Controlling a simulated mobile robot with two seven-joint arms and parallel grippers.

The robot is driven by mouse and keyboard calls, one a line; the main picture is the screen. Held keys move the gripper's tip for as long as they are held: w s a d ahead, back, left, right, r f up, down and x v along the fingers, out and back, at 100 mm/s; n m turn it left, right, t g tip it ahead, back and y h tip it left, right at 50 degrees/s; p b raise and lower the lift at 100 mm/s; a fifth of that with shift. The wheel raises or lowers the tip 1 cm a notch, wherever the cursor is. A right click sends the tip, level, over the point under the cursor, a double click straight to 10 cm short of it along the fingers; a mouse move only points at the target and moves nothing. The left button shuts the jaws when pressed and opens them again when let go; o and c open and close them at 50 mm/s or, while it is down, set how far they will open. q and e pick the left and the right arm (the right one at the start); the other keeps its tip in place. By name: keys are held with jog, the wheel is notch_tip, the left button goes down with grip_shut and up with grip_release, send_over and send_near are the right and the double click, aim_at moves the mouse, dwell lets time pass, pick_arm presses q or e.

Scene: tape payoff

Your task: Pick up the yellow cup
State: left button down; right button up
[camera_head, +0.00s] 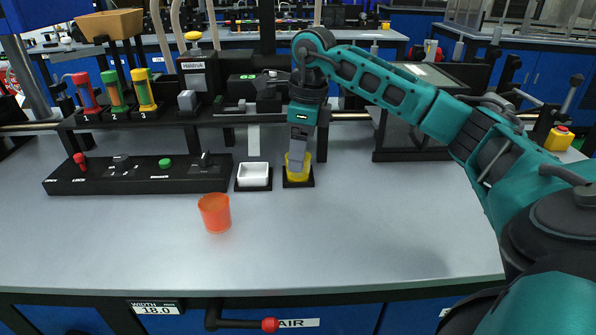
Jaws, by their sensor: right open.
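The yellow cup (304,172) stands on a small black square pad (298,184) near the middle of the grey bench. My right gripper (296,160) comes down from above, its fingers at the cup's upper part. The fingers hide part of the cup's rim and left side. The gripper is open; whether a finger touches the cup or reaches inside it I cannot tell. My left gripper is not in view.
An orange cup (214,212) stands on the bench at front left. A white tray (253,175) sits just left of the yellow cup. A black control panel (140,174) lies further left. The bench front and right are clear.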

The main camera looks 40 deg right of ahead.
notch_tip(320, 180, down, 2)
jog(key=shift+w+a+f, duration=0.1)
jog(key=shift+w+f, duration=0.05)
jog(key=shift+f, duration=0.1)
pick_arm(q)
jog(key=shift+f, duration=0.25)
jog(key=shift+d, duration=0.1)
pick_arm(e)
jog(key=shift+c, duration=0.3)
jog(key=c, duration=0.7)
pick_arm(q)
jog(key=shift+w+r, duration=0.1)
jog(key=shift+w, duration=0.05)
pick_arm(e)
jog(key=shift+r, duration=0.15)
